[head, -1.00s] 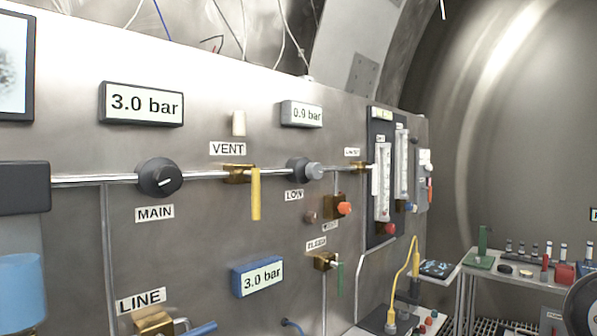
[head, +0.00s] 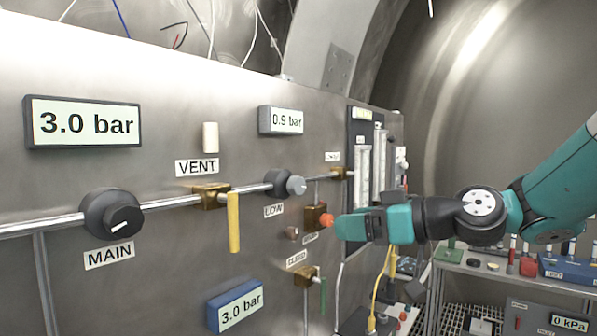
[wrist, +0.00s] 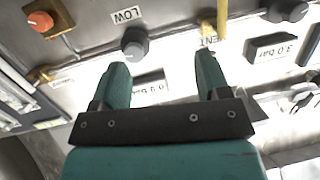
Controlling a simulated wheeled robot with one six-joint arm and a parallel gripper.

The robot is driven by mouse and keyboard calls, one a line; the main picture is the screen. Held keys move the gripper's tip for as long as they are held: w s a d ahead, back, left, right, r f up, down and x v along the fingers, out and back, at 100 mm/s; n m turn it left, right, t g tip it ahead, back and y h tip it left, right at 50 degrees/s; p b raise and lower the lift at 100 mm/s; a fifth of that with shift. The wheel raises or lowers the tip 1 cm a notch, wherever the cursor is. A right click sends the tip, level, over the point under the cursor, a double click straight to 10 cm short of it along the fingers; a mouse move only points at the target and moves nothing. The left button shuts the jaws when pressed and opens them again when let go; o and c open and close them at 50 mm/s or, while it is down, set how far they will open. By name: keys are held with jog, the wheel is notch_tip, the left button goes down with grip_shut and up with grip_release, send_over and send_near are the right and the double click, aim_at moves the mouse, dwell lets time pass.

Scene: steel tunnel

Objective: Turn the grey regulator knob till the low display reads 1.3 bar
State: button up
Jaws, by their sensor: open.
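The grey regulator knob (head: 296,186) sits on the pipe above the LOW label (head: 273,211). In the wrist view the knob (wrist: 135,43) lies just beyond the left fingertip, apart from the fingers. The low display (head: 281,120) reads 0.9 bar. It also shows upside down between the fingers in the wrist view (wrist: 150,86). My gripper (head: 342,227) is in front of the panel, right of and lower than the knob in the head view. In the wrist view my gripper (wrist: 162,72) is open with nothing between its fingertips.
An orange button on a brass block (head: 318,219) is close to my gripper in the head view. The yellow VENT lever (head: 234,222) hangs left of the knob. The black MAIN knob (head: 112,214) and its 3.0 bar display (head: 83,122) are further left. A blue display (head: 235,305) reads 3.0 bar.

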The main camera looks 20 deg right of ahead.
jog(key=w+d+r+t, duration=0.2)
jog(key=d+r+t, duration=0.1)
jog(key=d+r, duration=0.15)
jog(key=p, duration=0.9)
send_near(301, 187)
jog(key=x, duration=0.9)
jog(key=shift+a+r, duration=0.1)
jog(key=shift+r, duration=0.1)
jog(key=shift+w+a+f+m, duration=0.1)
jog(key=shift+w+a+m, duration=0.2)
jog(key=shift+w, duration=0.1)
jog(key=c, duration=0.9)
